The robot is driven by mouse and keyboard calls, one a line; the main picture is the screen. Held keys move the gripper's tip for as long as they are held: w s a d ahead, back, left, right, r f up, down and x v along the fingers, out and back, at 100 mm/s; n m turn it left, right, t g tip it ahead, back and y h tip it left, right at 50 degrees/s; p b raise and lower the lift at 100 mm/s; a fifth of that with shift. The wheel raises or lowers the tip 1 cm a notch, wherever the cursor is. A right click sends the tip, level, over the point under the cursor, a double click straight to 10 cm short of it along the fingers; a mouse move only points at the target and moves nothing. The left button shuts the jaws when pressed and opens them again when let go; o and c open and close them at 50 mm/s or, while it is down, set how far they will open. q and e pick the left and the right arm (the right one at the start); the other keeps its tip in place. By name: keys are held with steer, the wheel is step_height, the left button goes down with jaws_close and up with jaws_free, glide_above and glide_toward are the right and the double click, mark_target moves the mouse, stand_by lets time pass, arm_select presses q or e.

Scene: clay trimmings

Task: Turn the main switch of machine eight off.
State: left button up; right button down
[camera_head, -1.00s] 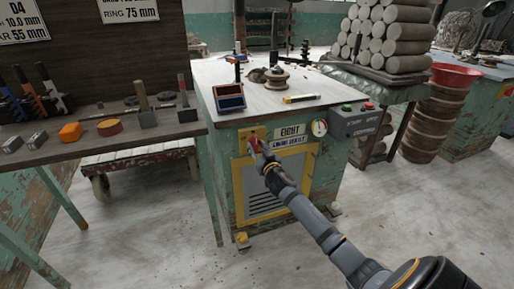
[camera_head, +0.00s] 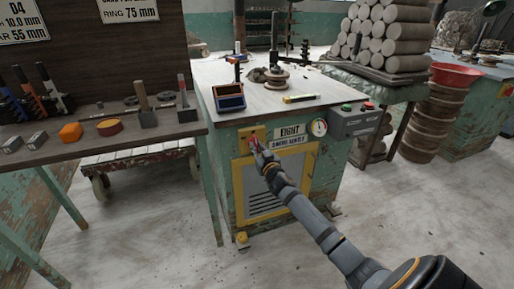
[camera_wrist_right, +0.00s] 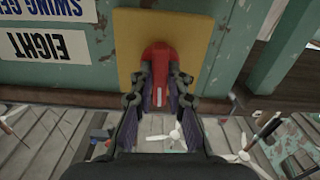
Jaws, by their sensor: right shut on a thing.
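Machine eight (camera_head: 222,190) is a worn green cabinet with an "EIGHT" plate (camera_head: 290,131), which also shows upside down in the right wrist view (camera_wrist_right: 49,45). Its main switch is a red handle (camera_wrist_right: 158,60) on a yellow plate (camera_wrist_right: 190,30); the plate also shows in the head view (camera_head: 245,135). My right gripper (camera_wrist_right: 159,90) is at the switch, its two fingers shut on either side of the red handle. In the head view my right gripper (camera_head: 257,146) hides most of the handle. My left gripper is not in view.
A gauge (camera_head: 319,127) and a grey box with green and red buttons (camera_head: 355,122) are right of the plate. A wooden bench (camera_head: 100,145) with tools stands at left. The floor in front is clear.

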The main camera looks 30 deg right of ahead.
steer(key=n+p, duration=0.1)
steer(key=n, duration=0.3)
steer(key=shift+n+p, duration=0.35)
steer(key=shift+n, duration=1.55)
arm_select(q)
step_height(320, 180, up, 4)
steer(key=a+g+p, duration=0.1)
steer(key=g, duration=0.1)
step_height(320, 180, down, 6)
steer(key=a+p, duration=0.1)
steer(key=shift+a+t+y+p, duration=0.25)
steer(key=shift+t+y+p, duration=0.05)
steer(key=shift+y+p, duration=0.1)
arm_select(e)
steer(key=shift+a+f+n, duration=0.1)
steer(key=shift+n, duration=2.25)
steer(key=shift+f+n, duration=0.1)
steer(key=shift+n, duration=2.25)
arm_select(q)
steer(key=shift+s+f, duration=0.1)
